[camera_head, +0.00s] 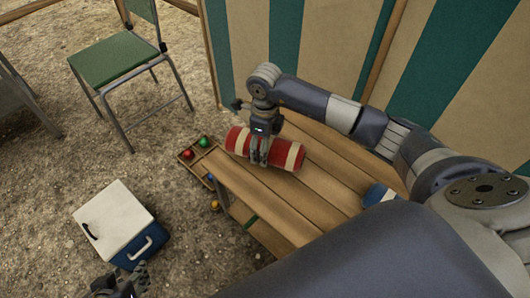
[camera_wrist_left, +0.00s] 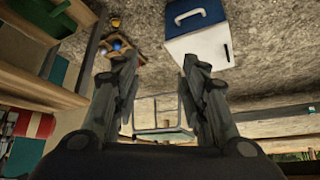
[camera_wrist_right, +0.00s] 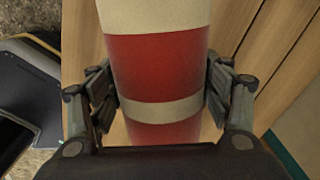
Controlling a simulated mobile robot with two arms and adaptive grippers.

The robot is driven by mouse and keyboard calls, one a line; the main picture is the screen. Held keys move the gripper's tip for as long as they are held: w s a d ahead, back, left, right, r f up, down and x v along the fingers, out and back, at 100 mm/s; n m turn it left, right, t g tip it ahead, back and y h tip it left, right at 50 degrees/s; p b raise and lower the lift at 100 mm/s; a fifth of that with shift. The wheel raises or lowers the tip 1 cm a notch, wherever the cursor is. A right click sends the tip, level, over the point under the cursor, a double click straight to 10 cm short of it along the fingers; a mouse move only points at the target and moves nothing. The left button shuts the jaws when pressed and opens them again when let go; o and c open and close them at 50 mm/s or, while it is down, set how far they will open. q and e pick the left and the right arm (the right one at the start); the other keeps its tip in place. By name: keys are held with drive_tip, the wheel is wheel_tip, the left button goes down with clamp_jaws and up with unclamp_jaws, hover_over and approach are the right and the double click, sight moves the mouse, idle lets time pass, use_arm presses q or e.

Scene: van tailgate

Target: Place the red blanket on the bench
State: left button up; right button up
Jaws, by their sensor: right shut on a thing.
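The red blanket (camera_head: 237,142) is a roll with cream bands, at the far end of the wooden bench (camera_head: 285,200) in the head view. My right gripper (camera_head: 258,163) reaches down over its middle and is shut on it. In the right wrist view the roll (camera_wrist_right: 160,75) sits between the two fingers, with bench planks on both sides. It is on or just above the planks; I cannot tell which. My left gripper (camera_head: 122,286) is at the lower left of the head view, near the cooler. In its wrist view (camera_wrist_left: 160,72) the fingers are apart and empty.
A white and blue cooler (camera_head: 113,220) stands on the gravel left of the bench. A wooden tray (camera_head: 189,156) with coloured balls lies beside the bench's end. A green folding chair (camera_head: 112,57) stands behind. A blue and white item (camera_head: 378,194) is at the bench's right.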

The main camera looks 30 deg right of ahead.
wheel_tip(320, 180, down, 3)
drive_tip(key=shift+r+b, duration=0.1)
drive_tip(key=shift+b, duration=0.2)
use_arm(q)
drive_tip(key=w, duration=0.1)
drive_tip(key=w+d+r+t, duration=0.1)
drive_tip(key=w+r+t, duration=0.1)
drive_tip(key=w, duration=0.1)
drive_tip(key=shift+d+r+h, duration=0.1)
drive_tip(key=shift+d+h, duration=0.05)
drive_tip(key=shift+h, duration=0.15)
use_arm(e)
drive_tip(key=shift+f, duration=0.2)
drive_tip(key=o, duration=1.3)
use_arm(q)
drive_tip(key=shift+w+d+r, duration=0.1)
drive_tip(key=shift+w+r, duration=0.1)
drive_tip(key=shift+w, duration=0.05)
